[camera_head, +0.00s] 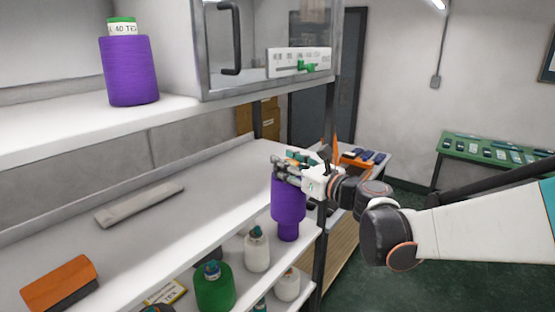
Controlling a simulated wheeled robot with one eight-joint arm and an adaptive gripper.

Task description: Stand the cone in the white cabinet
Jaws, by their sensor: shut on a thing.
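My gripper (290,172) is shut on the top of a purple cone (287,204), at the right end of the middle shelf. The held cone is roughly upright, with a narrower purple part at its lower end; its top is hidden by the fingers. I cannot tell whether it touches the shelf. A white cabinet (170,40) with a grey-framed glass door (205,60) and dark handle stands on the upper shelf. Another purple cone (129,72) with a green top and label stands upright left of the cabinet.
The middle shelf (205,215) bears a grey bar (140,205) and an orange-brown block (60,284), with free room between. Below are a green bottle (214,290) and white bottles (257,250). A white panel with a green slider (300,63) shows at the cabinet.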

